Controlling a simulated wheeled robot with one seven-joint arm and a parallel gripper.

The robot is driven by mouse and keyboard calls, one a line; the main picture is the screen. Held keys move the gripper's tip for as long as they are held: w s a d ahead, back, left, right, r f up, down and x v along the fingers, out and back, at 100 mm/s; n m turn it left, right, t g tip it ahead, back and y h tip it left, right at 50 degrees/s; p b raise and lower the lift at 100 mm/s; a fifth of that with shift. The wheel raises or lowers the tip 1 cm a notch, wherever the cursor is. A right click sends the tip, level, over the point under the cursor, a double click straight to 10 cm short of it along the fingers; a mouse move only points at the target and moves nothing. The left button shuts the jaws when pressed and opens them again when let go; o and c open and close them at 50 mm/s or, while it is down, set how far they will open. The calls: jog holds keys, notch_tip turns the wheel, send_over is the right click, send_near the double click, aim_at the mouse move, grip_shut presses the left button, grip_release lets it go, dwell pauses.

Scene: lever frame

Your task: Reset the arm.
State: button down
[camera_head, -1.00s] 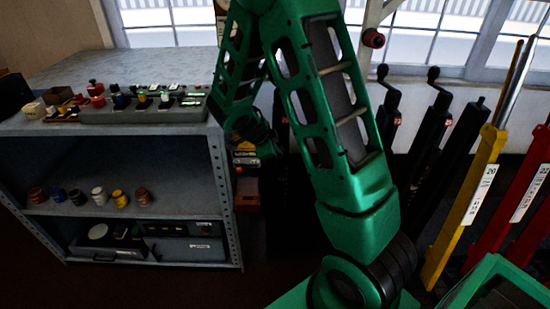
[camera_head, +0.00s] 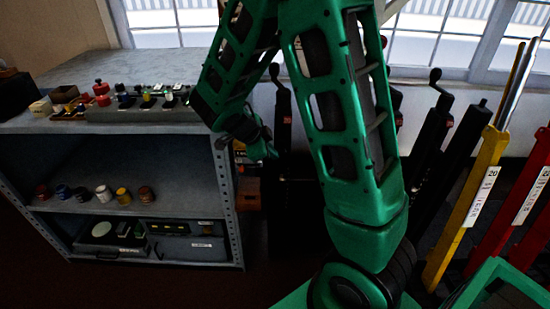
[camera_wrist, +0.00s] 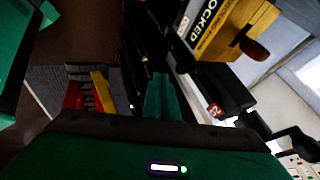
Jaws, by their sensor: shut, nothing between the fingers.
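My green arm spans the middle of the head view, folded with the elbow above the picture. My gripper (camera_head: 265,150) hangs by the right side of the grey shelf unit, small and partly dark there. In the wrist view my gripper's green fingers (camera_wrist: 165,100) are together and empty. They point toward dark lever posts, and I see no contact. A black lever post with a small red number tag (camera_wrist: 215,110) is right of the fingertips. A yellow block lettered "LOCKED" (camera_wrist: 228,25) with a dark knob (camera_wrist: 256,51) is at the upper right.
The grey shelf unit (camera_head: 232,205) at left bears small jars and cases. Black levers with crank handles (camera_head: 436,115) stand at right, beside a yellow lever (camera_head: 478,190) labelled 20 and red levers (camera_head: 515,205). Windows are behind. Dark floor lies before the shelf.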

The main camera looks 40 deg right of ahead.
jog(key=s+r+n+g+y, duration=0.1)
jog(key=s+r+n+y, duration=0.2)
jog(key=s, duration=1.1)
jog(key=s+r+n+g+y, duration=0.1)
jog(key=s+r+n+y, duration=0.3)
jog(key=s+n, duration=1)
notch_tip(320, 180, up, 3)
jog(key=shift+s+d+r, duration=0.1)
jog(key=shift+s+d, duration=0.05)
jog(key=shift+d, duration=0.3)
